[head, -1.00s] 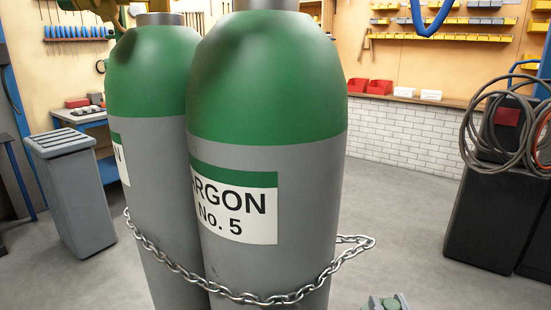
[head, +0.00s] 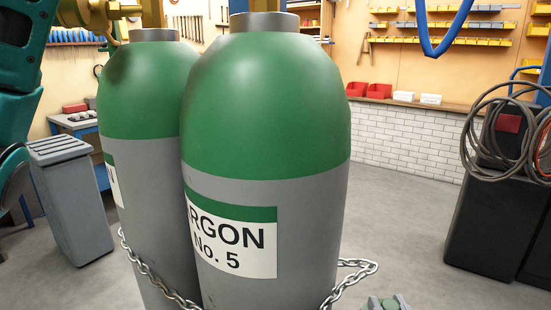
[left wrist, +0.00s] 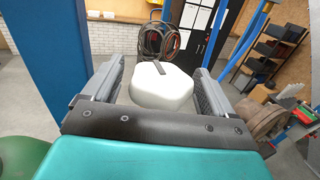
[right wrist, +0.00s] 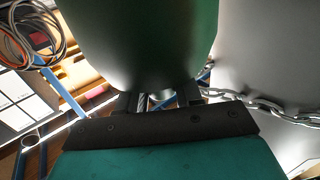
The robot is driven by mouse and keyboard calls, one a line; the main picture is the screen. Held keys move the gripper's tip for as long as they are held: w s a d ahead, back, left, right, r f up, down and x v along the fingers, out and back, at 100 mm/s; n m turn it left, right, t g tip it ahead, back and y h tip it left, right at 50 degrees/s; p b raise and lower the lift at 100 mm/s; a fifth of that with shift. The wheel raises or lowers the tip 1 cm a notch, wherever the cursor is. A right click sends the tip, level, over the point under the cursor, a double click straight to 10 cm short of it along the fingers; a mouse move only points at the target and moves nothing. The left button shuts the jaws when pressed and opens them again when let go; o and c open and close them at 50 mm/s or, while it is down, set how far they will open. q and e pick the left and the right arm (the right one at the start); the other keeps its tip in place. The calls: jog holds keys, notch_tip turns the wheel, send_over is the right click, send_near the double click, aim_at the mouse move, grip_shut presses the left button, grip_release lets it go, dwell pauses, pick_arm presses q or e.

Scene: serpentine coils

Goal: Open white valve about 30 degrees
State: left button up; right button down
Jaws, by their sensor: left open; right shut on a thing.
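In the left wrist view, the white valve (left wrist: 160,92) is a rounded, lobed knob with a dark bar mark on its top. My left gripper (left wrist: 164,85) is open, with one finger on each side of the valve. Gaps show at both sides, so contact is not clear. The left gripper and white valve are out of the head view. My right gripper (right wrist: 163,100) is low beside the gas cylinders. Its fingers are closed on a small metal thing (right wrist: 160,99), mostly hidden by the cylinder; I cannot tell what it is.
Two green-and-grey argon cylinders (head: 265,110) fill the middle, with a chain (head: 352,268) around them; the chain (right wrist: 265,106) passes near my right gripper. A grey bin (head: 72,205) stands left. Black cabinets with coiled hoses (head: 510,135) stand right. The floor between is clear.

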pick_arm(q)
jog(key=shift+w+d, duration=0.4)
jog(key=shift+d, duration=0.1)
pick_arm(e)
jog(key=shift+r, duration=0.2)
pick_arm(q)
jog(key=c, duration=1)
jog(key=shift+o, duration=0.2)
jog(key=n+t+y+b, duration=0.1)
jog(key=t+y+b, duration=0.1)
jog(key=n+t+y+b, duration=0.2)
jog(key=shift+a+f, duration=0.1)
jog(key=shift+a, duration=0.1)
pick_arm(e)
notch_tip(320, 180, down, 4)
jog(key=shift+f, duration=0.15)
pick_arm(q)
jog(key=shift+w+a+n+t+y+b, duration=0.15)
jog(key=shift+n+t+y+b, duration=0.8)
jog(key=shift+n+y, duration=0.85)
jog(key=shift+y, duration=0.3)
pick_arm(e)
notch_tip(320, 180, down, 2)
jog(key=shift+f, duration=0.1)
pick_arm(q)
jog(key=shift+a, duration=0.1)
jog(key=o, duration=1)
jog(key=shift+c, duration=0.2)
